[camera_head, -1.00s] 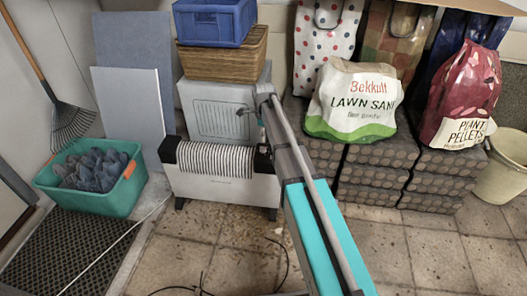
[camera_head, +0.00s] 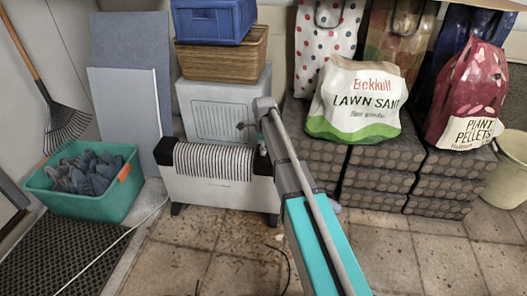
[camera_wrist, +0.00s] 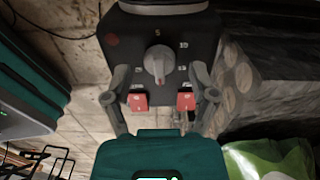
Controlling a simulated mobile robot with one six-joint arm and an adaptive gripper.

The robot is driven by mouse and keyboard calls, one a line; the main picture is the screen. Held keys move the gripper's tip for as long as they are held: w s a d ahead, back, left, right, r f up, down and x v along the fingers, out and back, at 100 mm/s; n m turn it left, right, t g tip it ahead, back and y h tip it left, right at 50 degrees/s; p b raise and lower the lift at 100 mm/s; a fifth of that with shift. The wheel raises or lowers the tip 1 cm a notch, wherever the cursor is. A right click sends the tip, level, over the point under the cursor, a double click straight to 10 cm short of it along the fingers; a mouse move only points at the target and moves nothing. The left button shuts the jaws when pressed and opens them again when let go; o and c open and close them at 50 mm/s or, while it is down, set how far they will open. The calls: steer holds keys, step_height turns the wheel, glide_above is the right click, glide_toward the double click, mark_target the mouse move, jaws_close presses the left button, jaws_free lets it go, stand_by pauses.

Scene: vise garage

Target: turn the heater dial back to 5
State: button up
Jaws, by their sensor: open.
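The 5 is above the dial, with 10 and 15 to the right. Two red switches (camera_wrist: 186,101) sit below. My gripper (camera_wrist: 158,85) is open, its fingers spread either side of the dial, apart from it.
A grey box (camera_head: 222,105) behind the heater carries a wicker basket (camera_head: 222,62) and a blue crate (camera_head: 212,22). A green tub (camera_head: 90,205) stands left. Floor in front is mostly clear, with a thin cable.

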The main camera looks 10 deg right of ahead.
steer(key=shift+f, duration=0.15)
jaws_close()
stand_by(0.4)
